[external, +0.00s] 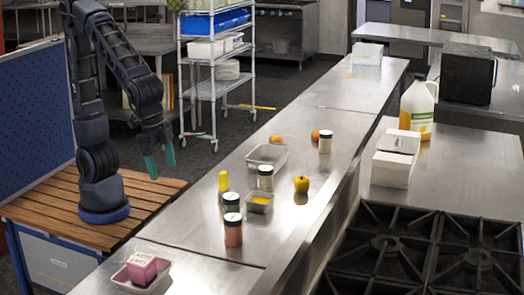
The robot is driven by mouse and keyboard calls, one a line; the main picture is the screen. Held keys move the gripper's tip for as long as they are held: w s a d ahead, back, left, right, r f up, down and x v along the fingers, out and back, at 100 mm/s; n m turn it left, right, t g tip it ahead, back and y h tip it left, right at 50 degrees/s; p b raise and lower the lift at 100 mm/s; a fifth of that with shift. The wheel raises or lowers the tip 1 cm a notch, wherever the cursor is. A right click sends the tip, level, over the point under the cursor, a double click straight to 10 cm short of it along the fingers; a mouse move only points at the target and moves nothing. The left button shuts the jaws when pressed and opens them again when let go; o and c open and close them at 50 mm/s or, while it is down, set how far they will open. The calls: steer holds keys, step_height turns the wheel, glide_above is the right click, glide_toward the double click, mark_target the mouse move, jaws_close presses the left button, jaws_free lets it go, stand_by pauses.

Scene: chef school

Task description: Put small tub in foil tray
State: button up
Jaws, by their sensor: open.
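A shallow grey metallic tray (267,163), which looks like the foil tray, sits empty on the long steel counter. A small square grey tub (259,209) with something yellow in it stands nearer, among the jars. A pink tub-like block (142,267) with a pale, lettered top sits in a light shallow tray (128,283) at the front left; I cannot tell which item is the named small tub. My gripper (160,164) has teal fingers, is open and empty, and hangs above the wooden board left of the counter, apart from all of these.
Lidded jars (265,178) (233,232) and a yellow bottle (223,182) stand close around the grey tub. A yellow pepper-like item (302,184) is to its right. Orange round items (276,139) lie behind the tray. A stove (420,250) is at right. The counter's far part is mostly clear.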

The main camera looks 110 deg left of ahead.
steer(key=s+a+r+t, duration=0.1)
steer(key=s+a, duration=0.7)
steer(key=a, duration=0.2)
steer(key=s+a+r+t, duration=0.1)
steer(key=s+a+r, duration=0.1)
steer(key=s+a, duration=0.7)
steer(key=shift+s+a+r+t, duration=0.2)
steer(key=shift+a+r+t, duration=0.1)
steer(key=shift+a, duration=0.55)
